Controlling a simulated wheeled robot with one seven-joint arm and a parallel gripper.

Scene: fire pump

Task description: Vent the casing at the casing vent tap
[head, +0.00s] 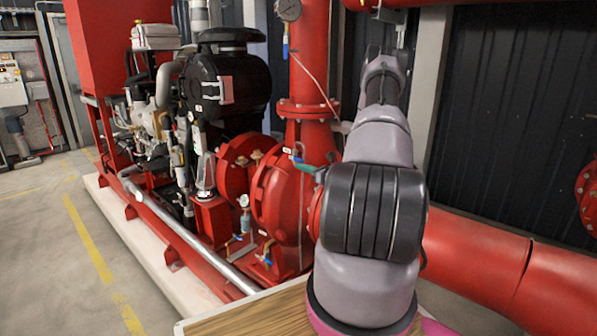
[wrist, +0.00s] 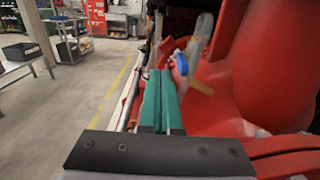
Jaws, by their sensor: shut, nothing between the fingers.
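A small tap with a blue handle (head: 297,153) sits at the top of the red pump casing (head: 284,205) in the head view; it looks like the casing vent tap. A blue handle (wrist: 181,63) also shows in the wrist view, just right of the fingertips. My gripper (wrist: 160,74) has green fingers shut together with nothing between them. In the head view its green fingers (head: 306,167) show beside the tap, partly hidden by my arm. I cannot tell whether they touch the handle.
A red vertical pipe (head: 308,75) rises behind the casing. A black engine (head: 228,85) stands to the left. Lower taps and a small gauge (head: 243,200) sit at the casing's front. A wooden top (head: 255,317) lies at the bottom. Open floor (head: 40,250) is at left.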

